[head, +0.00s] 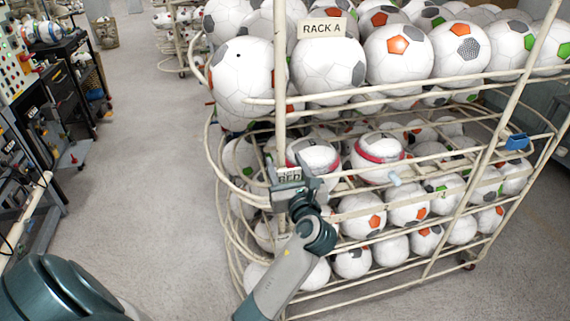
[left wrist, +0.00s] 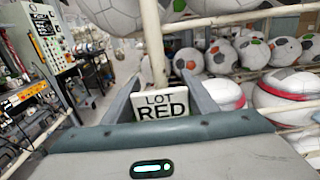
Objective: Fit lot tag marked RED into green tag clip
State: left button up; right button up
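The white lot tag (head: 289,175) is at the front left post of the rack, with its lettering partly covered in the head view. The left wrist view shows it whole, reading LOT RED (left wrist: 164,103), upright and facing me. My left gripper (head: 290,186) has its two fingers on either side of the tag, and they appear closed on its side edges. The rack post stands right behind the tag; I cannot tell whether they touch. I cannot make out the green tag clip in either view; it may be hidden behind the tag or gripper. My right gripper is out of view.
A control panel (head: 14,60) stands at left. The floor (head: 150,150) between is clear.

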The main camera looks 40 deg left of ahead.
pick_arm(q)
jog(key=shift+o, duration=1.3)
jog(key=shift+f, duration=0.1)
jog(key=shift+s+d+p, duration=0.3)
jog(key=shift+d, duration=0.05)
jog(key=p+v, duration=0.1)
jog(key=v, duration=0.4)
jog(key=shift+p, duration=0.35)
send_near(289, 175)
jog(key=v, duration=0.3)
jog(key=shift+d, duration=0.15)
